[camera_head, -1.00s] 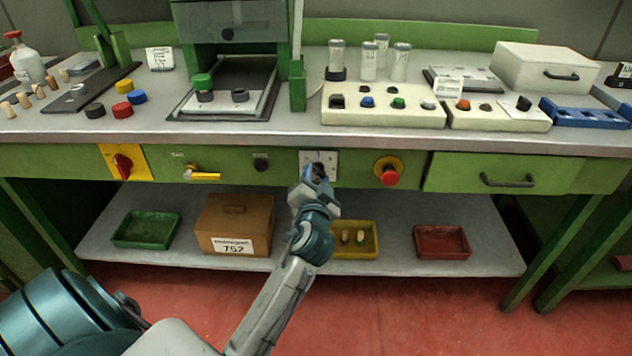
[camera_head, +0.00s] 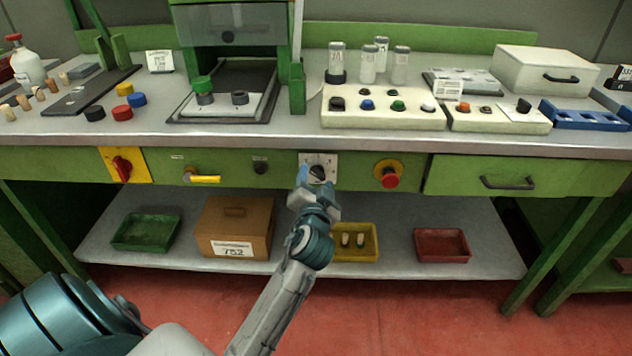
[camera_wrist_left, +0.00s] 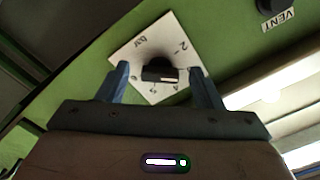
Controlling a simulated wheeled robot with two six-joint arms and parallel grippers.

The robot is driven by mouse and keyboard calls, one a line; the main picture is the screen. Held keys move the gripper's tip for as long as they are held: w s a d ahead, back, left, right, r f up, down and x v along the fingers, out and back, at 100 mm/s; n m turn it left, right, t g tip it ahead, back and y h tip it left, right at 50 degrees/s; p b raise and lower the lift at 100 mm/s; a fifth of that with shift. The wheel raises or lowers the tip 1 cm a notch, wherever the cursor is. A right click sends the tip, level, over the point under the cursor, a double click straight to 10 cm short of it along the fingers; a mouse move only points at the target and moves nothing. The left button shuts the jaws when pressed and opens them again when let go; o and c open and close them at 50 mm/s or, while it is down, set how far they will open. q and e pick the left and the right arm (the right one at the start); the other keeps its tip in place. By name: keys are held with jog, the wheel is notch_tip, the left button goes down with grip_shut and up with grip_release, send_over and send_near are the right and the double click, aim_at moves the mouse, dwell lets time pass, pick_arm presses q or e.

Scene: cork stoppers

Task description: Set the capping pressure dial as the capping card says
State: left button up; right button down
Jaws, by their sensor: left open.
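The pressure dial is a dark knob (camera_wrist_left: 158,72) on a white square plate (camera_head: 331,159) on the green front panel. In the left wrist view its plate (camera_wrist_left: 181,32) carries "bar" and a few numbers, partly hidden by the knob. My left gripper (camera_head: 311,182) is open just in front of the dial. In the wrist view its blue fingers lie on either side of the knob, apart from it. A small white card (camera_head: 159,60) stands at the back left of the bench, and another (camera_head: 447,88) at the right. Their print is too small to read.
On the panel are a red switch on yellow (camera_head: 122,166), a yellow-handled valve (camera_head: 203,179), a black knob (camera_head: 260,166) and a red button (camera_head: 389,179). The shelf below holds a box (camera_head: 235,215) and trays. The bench edge (camera_head: 230,141) overhangs the panel.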

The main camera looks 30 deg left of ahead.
pick_arm(q)
jog(key=v, duration=1)
jog(key=shift+s, duration=0.35)
jog(key=shift+d, duration=0.15)
